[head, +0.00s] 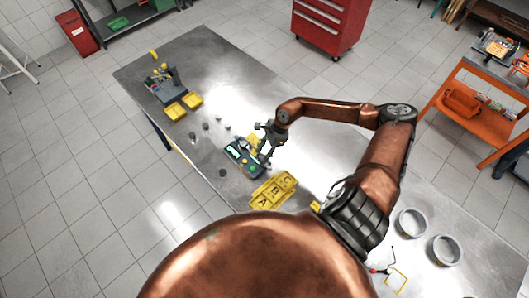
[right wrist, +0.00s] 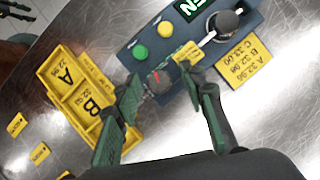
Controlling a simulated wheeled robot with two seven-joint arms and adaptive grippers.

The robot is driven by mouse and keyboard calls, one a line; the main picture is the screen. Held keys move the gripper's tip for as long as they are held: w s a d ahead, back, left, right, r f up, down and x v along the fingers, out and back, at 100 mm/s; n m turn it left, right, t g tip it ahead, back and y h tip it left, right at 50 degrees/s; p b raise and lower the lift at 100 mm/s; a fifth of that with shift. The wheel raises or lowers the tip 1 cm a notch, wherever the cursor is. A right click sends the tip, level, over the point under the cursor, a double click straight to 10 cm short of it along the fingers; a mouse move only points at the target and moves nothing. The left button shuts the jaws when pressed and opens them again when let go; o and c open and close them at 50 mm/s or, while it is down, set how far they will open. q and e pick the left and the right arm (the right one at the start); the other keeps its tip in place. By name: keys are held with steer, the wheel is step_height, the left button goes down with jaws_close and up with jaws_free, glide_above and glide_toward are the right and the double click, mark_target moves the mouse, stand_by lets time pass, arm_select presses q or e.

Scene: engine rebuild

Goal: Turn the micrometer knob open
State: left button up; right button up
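The micrometer station is a blue-grey box (head: 238,160) on the steel table. In the right wrist view the box (right wrist: 265,12) carries a green button, a yellow button, a green-lettered display and a dark round knob (right wrist: 159,82) with a red mark. My right gripper (head: 264,153) is over the box. In the right wrist view its green fingers (right wrist: 163,77) are spread, with the dark knob between their tips. Whether either finger touches the knob I cannot tell. My left gripper is not in view.
A yellow tray (right wrist: 76,96) marked A and B lies beside the box. A yellow label card (right wrist: 249,75) lies on its other side. A black-topped lever (right wrist: 227,22) stands near the right finger. Two grey rings (head: 446,250) lie at the table's right end.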

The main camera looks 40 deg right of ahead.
steer(key=shift+d, duration=0.1)
jaws_close()
steer(key=shift+m+t, duration=0.5)
steer(key=shift+m, duration=0.7)
steer(key=shift+o, duration=0.2)
jaws_free()
steer(key=shift+s, duration=0.1)
steer(key=v, duration=1.2)
steer(key=shift+a+r, duration=0.15)
steer(key=shift+a, duration=0.2)
steer(key=x, duration=1.2)
steer(key=shift+d, duration=0.3)
